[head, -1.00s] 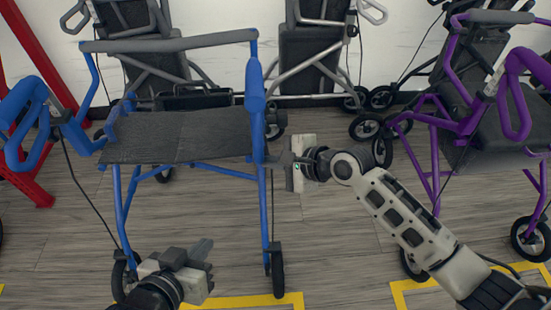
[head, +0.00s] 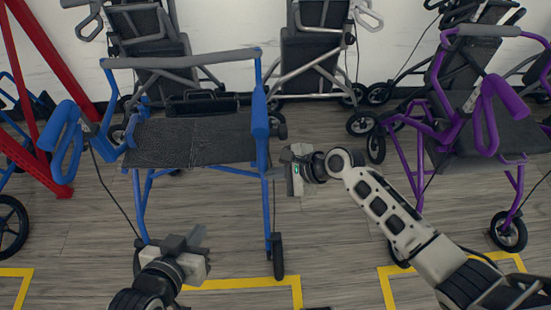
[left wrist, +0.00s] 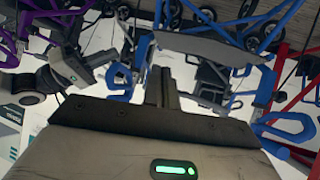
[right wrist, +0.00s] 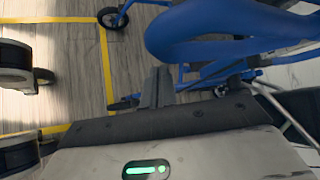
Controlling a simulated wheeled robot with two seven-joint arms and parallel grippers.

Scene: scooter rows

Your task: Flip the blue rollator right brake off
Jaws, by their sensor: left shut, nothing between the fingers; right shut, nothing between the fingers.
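The blue rollator (head: 190,142) stands upright at centre left in the head view, with a dark seat and blue tube frame. Its blue loop handle (head: 66,140) shows at the left, and its right side post (head: 260,115) stands near my right gripper (head: 280,172). That gripper is shut and empty, just right of the post. In the right wrist view a blue loop handle (right wrist: 215,38) is close to the fingers; I cannot make out the brake lever. My left gripper (head: 198,236) is shut and empty, low in front of the rollator, apart from it.
A purple rollator (head: 480,135) stands at the right. Grey-framed black chairs (head: 315,50) stand along the back wall. A red frame (head: 40,90) is at the left.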

